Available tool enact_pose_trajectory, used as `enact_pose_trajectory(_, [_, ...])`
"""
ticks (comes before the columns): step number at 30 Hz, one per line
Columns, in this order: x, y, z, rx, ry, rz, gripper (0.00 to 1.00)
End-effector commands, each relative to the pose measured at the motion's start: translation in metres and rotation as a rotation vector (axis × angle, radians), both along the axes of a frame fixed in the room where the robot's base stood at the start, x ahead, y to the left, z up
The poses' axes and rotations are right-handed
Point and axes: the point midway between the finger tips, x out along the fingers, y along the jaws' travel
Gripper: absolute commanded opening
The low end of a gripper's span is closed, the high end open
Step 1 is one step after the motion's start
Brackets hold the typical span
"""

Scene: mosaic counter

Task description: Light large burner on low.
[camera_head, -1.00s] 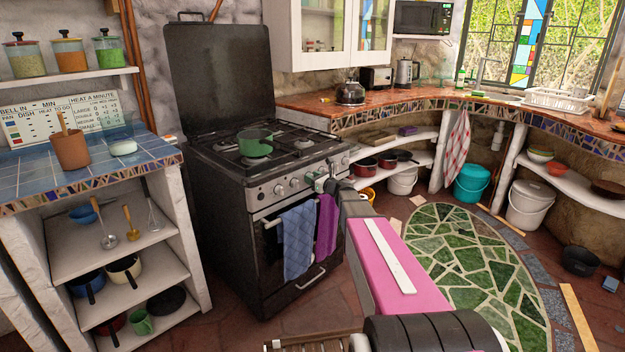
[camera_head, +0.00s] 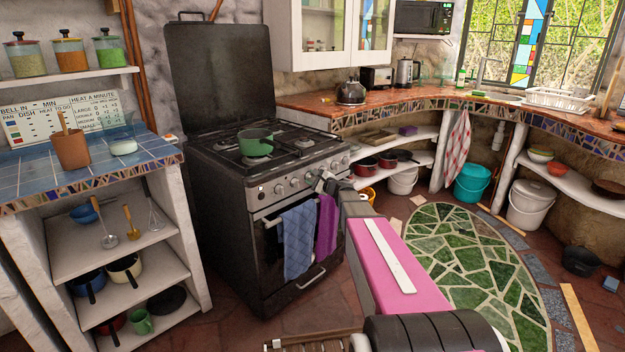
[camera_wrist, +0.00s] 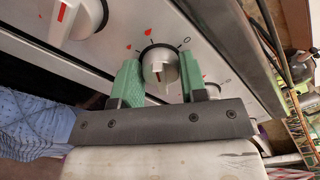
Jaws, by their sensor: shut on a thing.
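The black stove (camera_head: 235,220) stands left of centre with its lid up. Its front panel has a row of round knobs. My gripper (camera_head: 318,182) is at this panel, right of its middle. In the wrist view, the green fingers of my gripper (camera_wrist: 160,80) are shut on one silver knob (camera_wrist: 158,64), one on each side. A 0 and red flame marks are printed around this knob. Another knob (camera_wrist: 75,15) with a red line is at upper left. A green pot (camera_head: 255,143) stands on the hob. I see no flame.
A blue towel (camera_head: 297,240) and a purple towel (camera_head: 326,225) hang on the oven handle below my gripper. A tiled counter (camera_head: 90,165) with shelves is left of the stove. The floor around the green mosaic (camera_head: 470,250) is mostly clear.

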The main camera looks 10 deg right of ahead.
Motion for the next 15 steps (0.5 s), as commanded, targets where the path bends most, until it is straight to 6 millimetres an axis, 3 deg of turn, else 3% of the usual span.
enact_pose_trajectory(15, [-0.0010, 0.0005, -0.0025, -0.397, -0.286, 0.000, 0.16])
